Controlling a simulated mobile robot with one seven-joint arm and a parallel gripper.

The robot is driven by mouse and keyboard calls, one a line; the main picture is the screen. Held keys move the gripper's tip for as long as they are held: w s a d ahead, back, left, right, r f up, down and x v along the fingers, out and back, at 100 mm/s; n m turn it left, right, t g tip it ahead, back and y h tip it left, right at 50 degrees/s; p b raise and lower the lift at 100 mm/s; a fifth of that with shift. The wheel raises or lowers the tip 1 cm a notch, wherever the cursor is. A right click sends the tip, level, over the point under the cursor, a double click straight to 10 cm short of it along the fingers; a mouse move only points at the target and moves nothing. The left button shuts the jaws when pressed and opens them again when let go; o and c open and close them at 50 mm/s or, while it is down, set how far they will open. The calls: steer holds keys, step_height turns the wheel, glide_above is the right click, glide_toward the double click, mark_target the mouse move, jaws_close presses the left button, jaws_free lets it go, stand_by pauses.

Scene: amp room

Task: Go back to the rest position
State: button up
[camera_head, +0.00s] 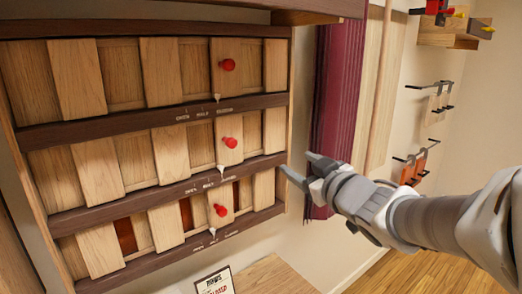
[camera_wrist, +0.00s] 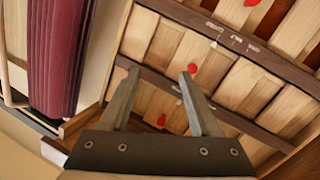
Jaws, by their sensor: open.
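My gripper (camera_head: 300,168) is in the head view, to the right of a wooden slatted cabinet (camera_head: 160,110) and in front of a dark red curtain (camera_head: 338,95). Its fingers are apart with nothing between them. In the wrist view my gripper (camera_wrist: 160,75) is also open and empty, with the cabinet's slats behind it. The cabinet has three rows of slats with red knobs: top (camera_head: 227,64), middle (camera_head: 230,142) and bottom (camera_head: 220,210). White pointers sit at marks along the dark rails. My gripper is apart from all the knobs.
Wall hooks hold small items (camera_head: 414,168) at the right, below a wooden shelf (camera_head: 450,35). A wooden surface (camera_head: 265,278) with a printed sign (camera_head: 215,282) stands below the cabinet. Wooden floor (camera_head: 400,275) shows at the lower right.

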steer(key=s+d+f+m+g+h, duration=0.45)
steer(key=s+d+m+h, duration=0.3)
steer(key=s+d, duration=0.2)
steer(key=s+a+f+g, duration=0.2)
steer(key=s+f, duration=0.1)
steer(key=s, duration=0.4)
steer(key=s+a+f+g+y, duration=0.1)
steer(key=s+a+f+g, duration=0.1)
steer(key=s, duration=0.6)
step_height(320, 180, down, 2)
steer(key=shift+f+g, duration=0.2)
steer(key=shift+g, duration=0.55)
